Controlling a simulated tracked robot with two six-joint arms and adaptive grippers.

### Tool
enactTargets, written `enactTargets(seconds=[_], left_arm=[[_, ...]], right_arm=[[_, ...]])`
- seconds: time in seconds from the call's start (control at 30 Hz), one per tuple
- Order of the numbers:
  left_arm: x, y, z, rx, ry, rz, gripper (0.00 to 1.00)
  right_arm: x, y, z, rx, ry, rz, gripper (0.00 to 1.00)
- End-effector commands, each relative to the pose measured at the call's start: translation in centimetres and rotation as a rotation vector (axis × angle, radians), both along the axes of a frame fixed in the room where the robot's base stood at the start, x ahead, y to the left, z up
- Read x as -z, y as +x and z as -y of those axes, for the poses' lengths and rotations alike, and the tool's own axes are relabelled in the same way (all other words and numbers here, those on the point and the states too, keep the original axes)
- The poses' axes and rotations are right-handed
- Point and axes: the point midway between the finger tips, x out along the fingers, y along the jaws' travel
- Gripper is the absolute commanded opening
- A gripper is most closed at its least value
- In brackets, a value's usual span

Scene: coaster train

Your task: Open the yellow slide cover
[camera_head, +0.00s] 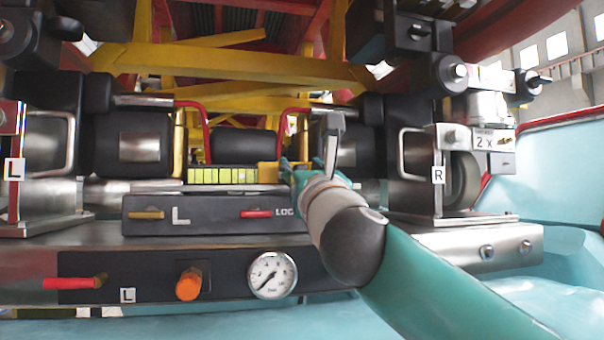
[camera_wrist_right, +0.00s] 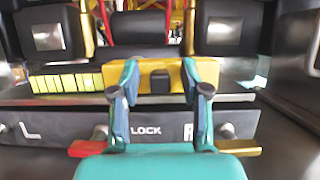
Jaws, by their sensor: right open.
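The yellow slide cover (camera_head: 267,173) is a flat yellow block on the ledge behind the dark LOCK panel, just right of a row of yellow-green segments (camera_head: 223,175). In the right wrist view the cover (camera_wrist_right: 115,74) has a dark square knob (camera_wrist_right: 160,80) at its middle. My right gripper (camera_head: 303,172) is at the cover, and my arm hides the cover's right part in the head view. In the wrist view the right gripper (camera_wrist_right: 162,78) is open, its fingers on either side of the knob with gaps. I cannot tell whether the fingertips touch the cover. My left gripper is not in view.
The dark panel (camera_head: 150,204) below the cover carries a red lever (camera_head: 262,214) and a brass lever (camera_head: 147,215). Lower down are an orange knob (camera_head: 188,284) and a gauge (camera_head: 272,275). Metal brackets (camera_head: 415,168) and black rollers flank the ledge.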

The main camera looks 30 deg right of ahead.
Motion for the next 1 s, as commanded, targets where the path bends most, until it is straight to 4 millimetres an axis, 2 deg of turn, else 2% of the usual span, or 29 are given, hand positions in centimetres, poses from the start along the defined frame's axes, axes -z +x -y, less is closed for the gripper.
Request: enactTargets(seconds=[0.27, 0.73, 1.0], left_arm=[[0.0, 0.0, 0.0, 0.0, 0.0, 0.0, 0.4], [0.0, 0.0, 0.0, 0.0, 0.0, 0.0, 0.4], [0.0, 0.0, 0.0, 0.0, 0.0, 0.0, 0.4]], right_arm=[[0.6, -1.6, -0.5, -0.002, 0.0, -0.001, 0.46], [3.7, -8.5, -2.5, -0.004, 0.0, 0.001, 0.46], [4.7, -10.5, -3.0, -0.001, 0.0, 0.0, 0.46]])
